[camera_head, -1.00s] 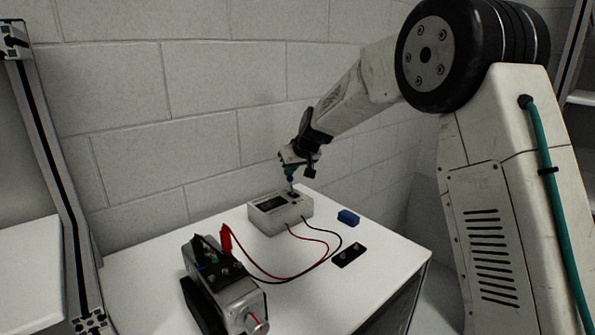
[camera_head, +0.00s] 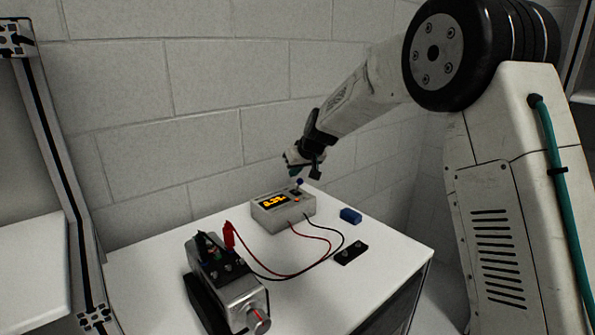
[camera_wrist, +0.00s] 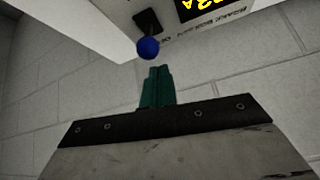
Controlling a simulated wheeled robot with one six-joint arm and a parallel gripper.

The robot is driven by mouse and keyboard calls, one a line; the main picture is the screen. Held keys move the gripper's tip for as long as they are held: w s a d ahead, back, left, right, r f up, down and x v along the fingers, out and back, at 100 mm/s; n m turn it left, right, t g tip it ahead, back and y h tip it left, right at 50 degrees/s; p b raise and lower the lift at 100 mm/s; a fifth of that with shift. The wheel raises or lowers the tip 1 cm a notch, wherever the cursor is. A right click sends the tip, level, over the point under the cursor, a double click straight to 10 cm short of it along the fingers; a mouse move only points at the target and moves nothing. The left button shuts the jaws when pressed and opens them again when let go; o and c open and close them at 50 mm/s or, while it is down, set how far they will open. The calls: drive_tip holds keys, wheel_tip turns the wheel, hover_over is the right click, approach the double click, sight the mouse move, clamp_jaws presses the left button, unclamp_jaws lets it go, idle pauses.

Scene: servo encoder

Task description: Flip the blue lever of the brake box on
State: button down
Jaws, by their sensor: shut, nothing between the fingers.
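The brake box (camera_head: 284,217) is a light grey box on the white table, with its display (camera_head: 274,201) lit in yellow-orange digits. Its blue lever (camera_head: 299,182) stands up from the top face near the right end. In the wrist view the blue ball tip of the lever (camera_wrist: 148,48) shows just beyond my fingertips, with a gap between. My gripper (camera_head: 291,168) is above and slightly left of the lever, apart from it. Its green fingers (camera_wrist: 158,86) are shut together with nothing between them.
A metal motor unit (camera_head: 232,289) stands at the front left with a red clip (camera_head: 229,235) on it. Red and black cables run from it to the box. A blue block (camera_head: 350,216) and a small black plate (camera_head: 351,252) lie to the right. A brick wall stands behind.

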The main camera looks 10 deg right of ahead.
idle(0.3)
drive_tip(key=s+d+r, duration=0.4)
drive_tip(key=s+r, duration=0.1)
drive_tip(key=s, duration=0.1)
drive_tip(key=shift+s, duration=0.4)
idle(0.5)
drive_tip(key=s+d+m+g+h, duration=0.1)
drive_tip(key=s+d+g, duration=0.1)
drive_tip(key=s, duration=2.1)
drive_tip(key=s+d+m+g+h, duration=0.2)
drive_tip(key=s+d, duration=0.3)
drive_tip(key=s, duration=1.9)
drive_tip(key=shift+s+g, duration=0.25)
drive_tip(key=shift+g, duration=0.55)
